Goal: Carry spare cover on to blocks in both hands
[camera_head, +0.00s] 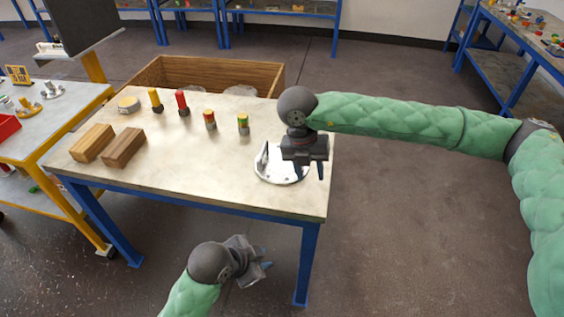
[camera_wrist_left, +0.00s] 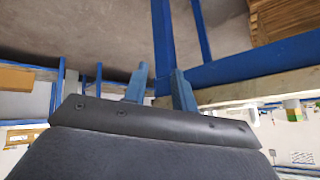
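A round, shiny metal cover (camera_head: 268,174) lies flat near the right end of the pale-topped table, with an upright part at its left side. My right gripper (camera_head: 308,170) points down over its right part. One finger shows at the gripper's right edge, set away from its middle, so it looks open; contact is unclear. Two wooden blocks, one light (camera_head: 92,143) and one darker (camera_head: 124,147), lie at the table's left end. My left gripper (camera_head: 262,262) is below the table's front edge, away from the cover. Its fingers (camera_wrist_left: 160,78) are apart and empty in the left wrist view.
Behind the blocks stand a round pale-topped piece (camera_head: 129,104), yellow (camera_head: 155,100) and red (camera_head: 182,103) pegs, and two short coloured pieces (camera_head: 210,120). A wooden crate (camera_head: 270,78) is behind the table. A yellow-framed cart (camera_head: 60,118) stands left. Table front-middle is clear.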

